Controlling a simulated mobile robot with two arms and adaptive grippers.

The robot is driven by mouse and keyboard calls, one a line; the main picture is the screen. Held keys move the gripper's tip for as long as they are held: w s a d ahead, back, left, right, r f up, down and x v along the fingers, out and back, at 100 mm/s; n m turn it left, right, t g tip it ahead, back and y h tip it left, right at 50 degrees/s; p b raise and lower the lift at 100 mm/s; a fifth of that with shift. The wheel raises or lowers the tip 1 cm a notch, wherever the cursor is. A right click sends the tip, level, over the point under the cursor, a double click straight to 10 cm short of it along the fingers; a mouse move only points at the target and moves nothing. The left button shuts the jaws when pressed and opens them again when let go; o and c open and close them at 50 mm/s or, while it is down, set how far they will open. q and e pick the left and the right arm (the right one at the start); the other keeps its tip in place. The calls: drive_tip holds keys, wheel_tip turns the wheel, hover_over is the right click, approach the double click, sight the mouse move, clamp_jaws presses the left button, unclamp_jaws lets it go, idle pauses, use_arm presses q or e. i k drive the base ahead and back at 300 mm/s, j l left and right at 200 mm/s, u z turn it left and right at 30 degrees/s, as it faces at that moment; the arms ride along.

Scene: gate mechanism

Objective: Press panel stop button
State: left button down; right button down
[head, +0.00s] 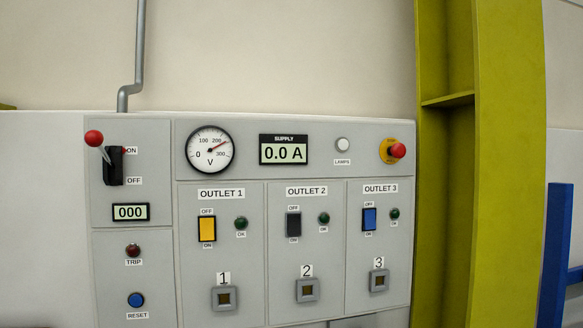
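The red stop button (397,151) is a mushroom-shaped knob on a yellow round base at the top right of the grey control panel (255,257). It stands out from the panel face, right of the white lamps indicator (343,144). Neither of my grippers is in the head view, and nothing covers the button.
A red-knobbed lever (94,138) sticks out at the panel's upper left, beside ON and OFF labels. Outlet switches and sockets fill the lower panel. A yellow-green steel column (487,170) stands just right of the panel, and a blue post (555,255) is further right.

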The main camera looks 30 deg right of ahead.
sight(398, 151)
drive_tip(key=z, duration=1.45)
